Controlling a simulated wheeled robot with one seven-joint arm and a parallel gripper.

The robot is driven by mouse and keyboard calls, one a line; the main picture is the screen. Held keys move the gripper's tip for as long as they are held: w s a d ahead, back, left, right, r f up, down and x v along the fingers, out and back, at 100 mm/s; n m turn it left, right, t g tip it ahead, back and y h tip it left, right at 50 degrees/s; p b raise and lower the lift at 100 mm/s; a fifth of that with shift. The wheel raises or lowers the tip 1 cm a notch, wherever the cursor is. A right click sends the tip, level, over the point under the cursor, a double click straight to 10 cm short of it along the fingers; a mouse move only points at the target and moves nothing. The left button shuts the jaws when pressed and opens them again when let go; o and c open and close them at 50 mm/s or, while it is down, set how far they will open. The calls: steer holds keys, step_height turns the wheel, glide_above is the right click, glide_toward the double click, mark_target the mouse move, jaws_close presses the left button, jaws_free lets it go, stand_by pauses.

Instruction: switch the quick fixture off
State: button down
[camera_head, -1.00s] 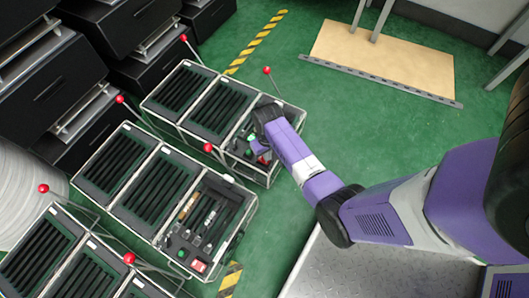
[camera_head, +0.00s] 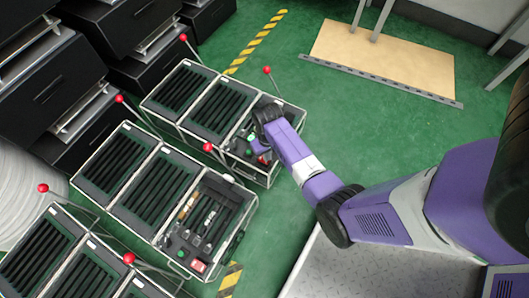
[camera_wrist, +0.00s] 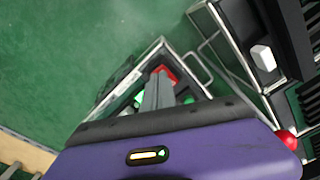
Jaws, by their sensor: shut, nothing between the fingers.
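The far fixture (camera_head: 215,105) in the head view is a framed unit with dark slatted panels and a control section at its right end. Red ball levers (camera_head: 208,147) stand at it, and another ball (camera_head: 267,69) is on its far side. My gripper (camera_wrist: 156,97) is shut and empty, over that control section. In the wrist view a red part (camera_wrist: 166,74) lies just beyond the fingertips, with green buttons (camera_wrist: 188,100) beside them. I cannot tell whether the fingers touch anything. A red lever ball (camera_wrist: 288,138) shows at right. No label names the quick fixture.
A similar middle fixture (camera_head: 150,190) with a red switch (camera_head: 198,266) and a near fixture (camera_head: 50,245) stand close by. Black cabinets (camera_head: 75,60) are at left.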

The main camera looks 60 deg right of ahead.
steer(key=shift+f+b, duration=0.5)
steer(key=shift+f, duration=0.3)
stand_by(0.4)
steer(key=shift+r, duration=0.1)
step_height(320, 180, up, 7)
steer(key=p, duration=0.7)
steer(key=shift+p, duration=0.35)
stand_by(0.3)
